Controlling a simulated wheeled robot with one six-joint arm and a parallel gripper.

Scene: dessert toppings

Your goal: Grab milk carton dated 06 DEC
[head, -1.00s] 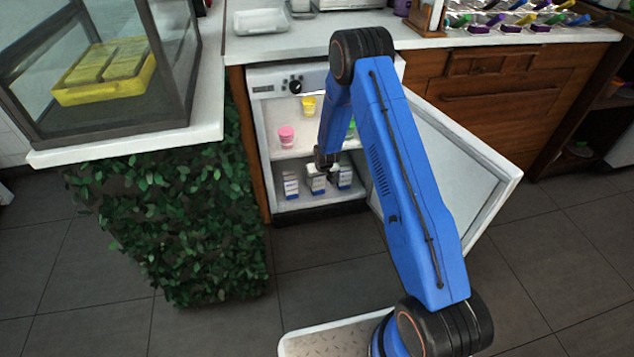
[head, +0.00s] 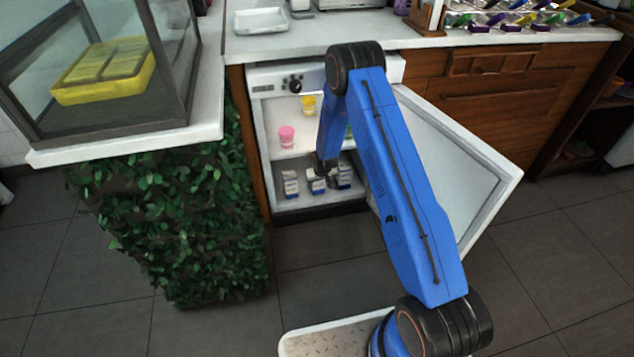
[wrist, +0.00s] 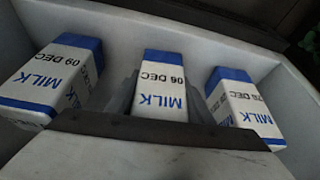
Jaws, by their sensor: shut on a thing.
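Three white milk cartons with blue ends are on the lower shelf of the open fridge. In the wrist view, the middle carton (wrist: 160,88) reads MILK and 06 DEC. One carton (wrist: 52,78) to its left reads 09 DEC. The carton (wrist: 242,103) to its right has a date I cannot read surely. My gripper (wrist: 163,100) has a finger on each side of the middle carton and is shut on it. In the head view my gripper (head: 326,168) reaches down over the middle carton (head: 315,183), partly hiding it.
A pink cup (head: 287,137) and a yellow cup (head: 308,105) stand on the fridge's upper shelf. The open fridge door (head: 470,165) is at the right. The side cartons stand close to my fingers. A leafy panel (head: 190,220) borders the left.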

